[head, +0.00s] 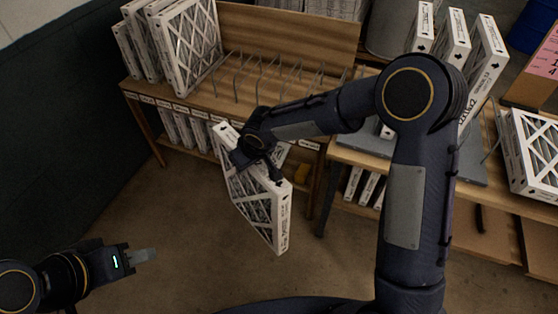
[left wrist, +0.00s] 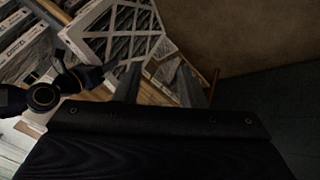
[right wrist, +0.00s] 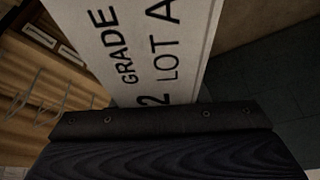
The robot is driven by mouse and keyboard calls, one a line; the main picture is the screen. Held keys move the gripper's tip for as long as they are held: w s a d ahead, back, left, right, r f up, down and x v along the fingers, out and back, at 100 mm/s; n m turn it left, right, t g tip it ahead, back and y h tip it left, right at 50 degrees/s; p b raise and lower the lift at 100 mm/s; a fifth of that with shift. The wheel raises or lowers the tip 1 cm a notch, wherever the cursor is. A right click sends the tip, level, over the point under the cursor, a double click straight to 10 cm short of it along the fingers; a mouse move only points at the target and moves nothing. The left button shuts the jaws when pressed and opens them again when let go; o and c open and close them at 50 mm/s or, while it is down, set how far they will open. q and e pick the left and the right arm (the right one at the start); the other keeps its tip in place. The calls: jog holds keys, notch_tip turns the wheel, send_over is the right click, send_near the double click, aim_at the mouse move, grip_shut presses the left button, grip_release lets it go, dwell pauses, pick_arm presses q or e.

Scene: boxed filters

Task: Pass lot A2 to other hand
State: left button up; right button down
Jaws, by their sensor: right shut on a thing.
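The lot A2 filter (head: 256,205) is a white-framed boxed filter with a crossed lattice face. It hangs tilted in the air in front of the wooden rack. My right gripper (head: 266,168) is shut on its upper edge. In the right wrist view its white side (right wrist: 150,45) fills the middle, with "GRADE" and "LOT A" readable; the right fingertips are hidden there. My left gripper (head: 140,256) is empty at the lower left, apart from the filter. In the left wrist view its two fingers (left wrist: 160,88) stand apart, with the held filter (left wrist: 115,32) beyond them.
A wooden rack (head: 290,35) with wire dividers (head: 265,80) stands behind, with several filters (head: 185,45) at its left end. A second bench at the right holds more filters (head: 452,38) and a grey plate (head: 470,160). The floor (head: 180,215) between my left gripper and the filter is clear.

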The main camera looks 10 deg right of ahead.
pick_arm(q)
jog(key=shift+o, duration=2.2)
jog(key=shift+w+r, duration=0.2)
jog(key=shift+o, duration=1.1)
jog(key=w+a+r+m+g, duration=0.1)
jog(key=w+r+m, duration=0.4)
jog(key=w+m, duration=0.2)
jog(key=shift+w+m+g, duration=0.4)
jog(key=shift+w, duration=0.25)
jog(key=w+d+m+g+y, duration=0.1)
jog(key=w+d+m, duration=0.2)
jog(key=w+m, duration=0.5)
jog(key=w+d+m+g+y, duration=0.1)
jog(key=w+d+m+g, duration=0.15)
jog(key=w+m, duration=0.55)
jog(key=w+d+f+m+y, duration=0.2)
jog(key=w+d+f+m, duration=0.35)
jog(key=w+d, duration=0.35)
notch_tip(320, 180, down, 12)
jog(key=w, duration=0.1)
jog(key=shift+a+r+m, duration=0.25)
jog(key=shift+a+m, duration=0.1)
jog(key=shift+a, duration=0.05)
pick_arm(e)
jog(key=shift+n+y, duration=0.3)
jog(key=shift+n, duration=0.6)
jog(key=a, duration=0.4)
jog(key=w+a, duration=0.1)
jog(key=shift+a, duration=0.4)
